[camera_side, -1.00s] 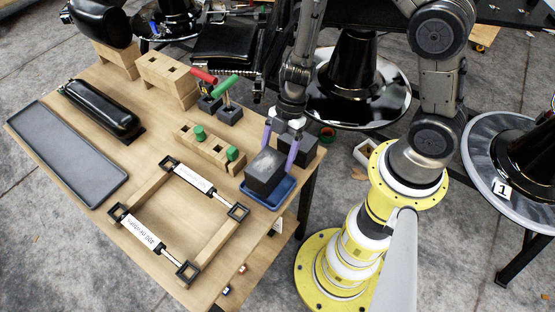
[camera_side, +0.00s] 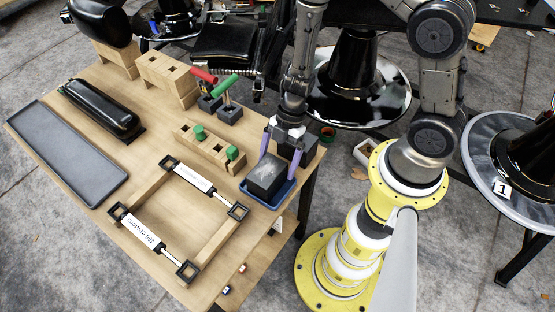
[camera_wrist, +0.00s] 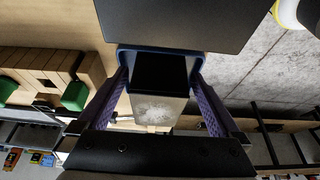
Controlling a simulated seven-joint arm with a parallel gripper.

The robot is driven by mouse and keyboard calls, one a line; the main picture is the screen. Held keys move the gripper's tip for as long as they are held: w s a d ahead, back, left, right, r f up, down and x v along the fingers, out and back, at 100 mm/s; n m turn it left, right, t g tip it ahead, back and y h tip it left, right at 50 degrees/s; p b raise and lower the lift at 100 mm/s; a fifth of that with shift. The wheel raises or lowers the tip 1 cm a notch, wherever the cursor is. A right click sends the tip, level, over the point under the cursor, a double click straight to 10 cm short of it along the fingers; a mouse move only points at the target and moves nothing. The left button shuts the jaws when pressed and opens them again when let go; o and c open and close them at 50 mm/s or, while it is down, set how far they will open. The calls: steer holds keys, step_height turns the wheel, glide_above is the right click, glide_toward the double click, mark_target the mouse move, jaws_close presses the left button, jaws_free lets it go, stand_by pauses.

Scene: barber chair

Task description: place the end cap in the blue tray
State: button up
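The end cap, a dark grey block with a pale scuffed top (camera_side: 268,172), sits in the blue tray (camera_side: 284,196) at the table's near right corner. My gripper (camera_side: 278,167) is over the tray, its purple fingers spread on two sides of the block. In the wrist view the end cap (camera_wrist: 160,108) lies between my gripper's fingers (camera_wrist: 160,82), with narrow gaps beside it. The tray's blue rim (camera_wrist: 160,48) shows around its far end. The tray floor is mostly hidden.
Left of the tray stands a wooden block with green pegs (camera_side: 208,148). A rectangular frame (camera_side: 150,195) lies on the table in front. A long grey tray (camera_side: 60,150) is at the far left. A large dark panel (camera_wrist: 175,20) fills the top of the wrist view.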

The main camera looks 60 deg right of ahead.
steer(key=shift+r, duration=0.1)
steer(key=w+d+r+m+t+h, duration=0.25)
steer(key=d+r, duration=0.25)
steer(key=r, duration=0.5)
steer(key=w+d+r+m+t+h, duration=0.2)
steer(key=w+d+r+m+t, duration=0.15)
steer(key=r, duration=0.65)
steer(key=w+d+r+m+t+h, duration=0.25)
steer(key=d+r, duration=0.25)
steer(key=r, duration=0.5)
steer(key=s+d+r+m+h, duration=0.2)
steer(key=s+r+m, duration=0.2)
steer(key=s+m, duration=0.45)
steer(key=s+a+f+g+y, duration=0.1)
steer(key=s+a+y, duration=0.1)
steer(key=s, duration=0.4)
steer(key=s+a+m+g+y, duration=0.1)
steer(key=s+a+g+y, duration=0.1)
steer(key=s+a, duration=0.3)
steer(key=shift+s+a+f, duration=0.25)
steer(key=shift+s+f, duration=0.1)
steer(key=shift+s, duration=0.5)
